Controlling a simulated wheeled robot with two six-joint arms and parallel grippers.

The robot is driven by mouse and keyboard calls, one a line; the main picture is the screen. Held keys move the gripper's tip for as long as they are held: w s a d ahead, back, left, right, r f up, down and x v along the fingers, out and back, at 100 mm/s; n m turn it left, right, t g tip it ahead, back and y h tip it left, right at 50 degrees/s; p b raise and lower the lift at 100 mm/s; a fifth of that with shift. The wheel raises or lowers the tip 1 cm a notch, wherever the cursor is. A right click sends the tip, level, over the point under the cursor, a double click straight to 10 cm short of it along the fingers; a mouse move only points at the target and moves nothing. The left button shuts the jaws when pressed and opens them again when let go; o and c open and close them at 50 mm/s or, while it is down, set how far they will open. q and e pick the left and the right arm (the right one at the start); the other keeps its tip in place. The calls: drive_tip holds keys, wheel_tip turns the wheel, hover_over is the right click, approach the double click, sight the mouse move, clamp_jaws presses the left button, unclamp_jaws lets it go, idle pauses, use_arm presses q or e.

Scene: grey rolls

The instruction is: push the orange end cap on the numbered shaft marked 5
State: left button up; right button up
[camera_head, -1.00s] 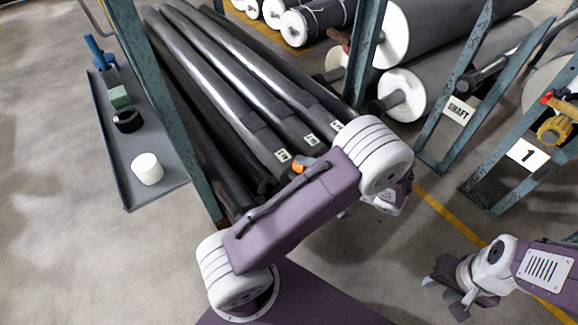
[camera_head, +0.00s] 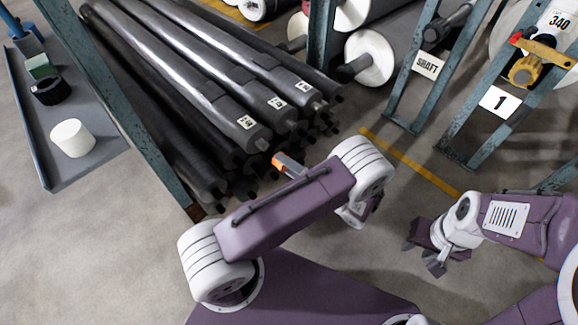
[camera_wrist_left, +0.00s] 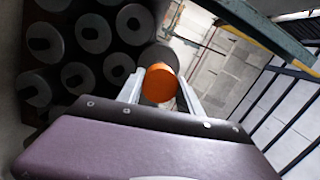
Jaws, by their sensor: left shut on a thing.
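The orange end cap (camera_head: 279,161) shows in the head view, close below the near ends of the stacked dark shafts (camera_head: 185,70). Three shafts carry small white number tags (camera_head: 247,122), too small to read surely. My left gripper (camera_wrist_left: 163,82) is shut on the cap, one finger on each side; in the head view my arm link hides most of it. In the left wrist view the cap overlaps one round shaft end (camera_wrist_left: 158,55); I cannot tell whether they touch. My right gripper (camera_head: 424,256) is open and empty over the floor at the right.
A blue-green rack post (camera_head: 150,160) stands left of the shafts. A grey shelf (camera_head: 92,163) holds a white cylinder (camera_head: 72,138), a black ring (camera_head: 49,91) and a green block (camera_head: 41,67). Signs "SHAFT" (camera_head: 428,64) and "1" (camera_head: 499,103) hang on rack frames at right. Floor in front is clear.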

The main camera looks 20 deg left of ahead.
sight(265, 147)
use_arm(q)
drive_tip(key=shift+w+x, duration=0.2)
drive_tip(key=shift+x, duration=1.95)
drive_tip(key=shift+d+p, duration=0.1)
drive_tip(key=shift+p, duration=0.25)
drive_tip(key=shift+w+a, duration=0.1)
drive_tip(key=shift+a, duration=0.25)
drive_tip(key=shift+w+x, duration=0.25)
drive_tip(key=shift+x, duration=1.6)
drive_tip(key=o, duration=1.4)
drive_tip(key=shift+d, duration=0.1)
drive_tip(key=shift+r, duration=0.1)
